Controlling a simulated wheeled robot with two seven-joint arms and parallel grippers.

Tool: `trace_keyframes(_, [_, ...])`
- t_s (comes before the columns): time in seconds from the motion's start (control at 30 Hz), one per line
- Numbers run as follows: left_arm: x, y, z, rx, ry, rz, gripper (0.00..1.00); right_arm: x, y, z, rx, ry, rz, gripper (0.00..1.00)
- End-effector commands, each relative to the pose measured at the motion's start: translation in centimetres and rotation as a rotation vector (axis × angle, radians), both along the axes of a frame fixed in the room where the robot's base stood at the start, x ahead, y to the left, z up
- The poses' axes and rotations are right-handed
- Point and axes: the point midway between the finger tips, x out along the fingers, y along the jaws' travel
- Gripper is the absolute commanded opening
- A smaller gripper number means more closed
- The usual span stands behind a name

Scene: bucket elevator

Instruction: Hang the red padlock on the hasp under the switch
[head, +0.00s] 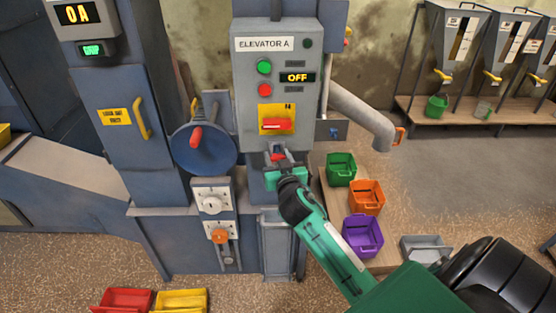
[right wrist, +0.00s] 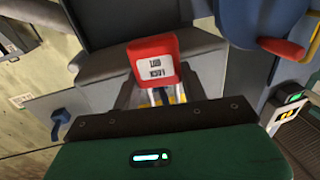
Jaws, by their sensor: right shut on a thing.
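The grey control box (head: 250,90) labelled ELEVATOR A carries a yellow switch plate (head: 264,113) with a red handle (head: 278,125), and its display reads OFF. My right gripper (head: 279,159) is just below the box, under the switch, and is shut on the red padlock. In the right wrist view the padlock (right wrist: 153,62) shows a red body with a white label, beyond the gripper's dark front edge. My left gripper is out of view.
A blue handwheel (head: 205,150) with a red knob stands left of the box. A grey chute pipe (head: 362,117) slopes down on the right. Green (head: 341,169), orange (head: 367,197) and purple (head: 362,236) bins stand right of my forearm.

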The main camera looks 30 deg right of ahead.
Motion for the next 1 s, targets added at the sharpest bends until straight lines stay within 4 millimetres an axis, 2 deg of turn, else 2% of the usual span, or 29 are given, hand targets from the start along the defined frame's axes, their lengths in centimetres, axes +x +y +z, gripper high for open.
trace_keyframes(0.37, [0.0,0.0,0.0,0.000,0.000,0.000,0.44,0.0,0.0,0.0,0.000,-0.001,0.000,0.18])
trace_keyframes(1.0, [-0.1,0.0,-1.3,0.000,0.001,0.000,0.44,0.0,0.0,-1.5,0.000,-0.001,0.000,0.18])
